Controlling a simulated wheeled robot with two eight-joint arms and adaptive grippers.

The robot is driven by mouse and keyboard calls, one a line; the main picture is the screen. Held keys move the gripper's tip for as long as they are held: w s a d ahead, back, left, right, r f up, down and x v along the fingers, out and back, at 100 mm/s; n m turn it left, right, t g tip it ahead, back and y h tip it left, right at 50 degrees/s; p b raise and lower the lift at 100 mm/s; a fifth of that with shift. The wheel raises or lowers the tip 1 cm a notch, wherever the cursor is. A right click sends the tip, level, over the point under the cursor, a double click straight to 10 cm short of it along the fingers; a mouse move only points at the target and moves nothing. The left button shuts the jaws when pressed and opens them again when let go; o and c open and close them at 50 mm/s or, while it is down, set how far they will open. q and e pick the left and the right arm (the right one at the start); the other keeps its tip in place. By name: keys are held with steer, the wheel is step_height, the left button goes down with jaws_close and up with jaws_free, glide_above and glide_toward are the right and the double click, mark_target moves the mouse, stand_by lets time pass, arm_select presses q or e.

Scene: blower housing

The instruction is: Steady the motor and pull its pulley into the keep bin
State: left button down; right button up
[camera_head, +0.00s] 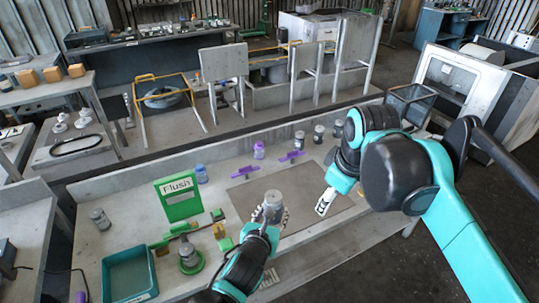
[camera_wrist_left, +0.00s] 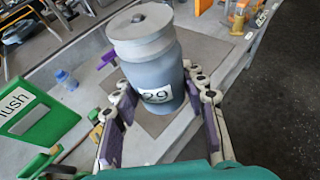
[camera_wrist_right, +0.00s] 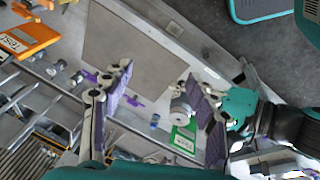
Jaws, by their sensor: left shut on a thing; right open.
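The motor (camera_head: 272,207) is a grey cylinder held upright above the front part of the bench. In the left wrist view the motor (camera_wrist_left: 152,80) shows a white label reading like "29". The pulley (camera_wrist_left: 138,25) seems to be the wider disc with a small knob on its top. My left gripper (camera_head: 270,214) is shut around the motor's body from both sides. My right gripper (camera_head: 325,203) is open and empty, to the right of the motor and apart from it. A teal bin (camera_head: 106,284) stands at the lower left; I cannot read its label.
A brown mat (camera_head: 300,195) lies behind the motor, mostly clear. A green "Flush" sign (camera_head: 178,198) stands to the left. A small green-based unit (camera_head: 189,258) sits beside the bin. Several canisters and a purple bottle (camera_head: 259,150) line the back. An orange "Test" sign (camera_wrist_right: 30,38) shows too.

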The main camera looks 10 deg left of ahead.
steer(key=w+a+r+n+g, duration=0.2)
steer(key=w+a+r+n, duration=0.3)
steer(key=a, duration=0.4)
steer(key=r+n+g+h, duration=0.1)
steer(key=r+n, duration=0.1)
steer(key=n, duration=0.4)
glide_above(269, 193)
step_height(269, 193, down, 12)
steer(key=shift+s+d, duration=0.1)
steer(key=shift+s, duration=0.05)
steer(key=shift+c, duration=0.2)
jaws_close()
steer(key=shift+r, duration=0.2)
steer(key=shift+r, duration=1)
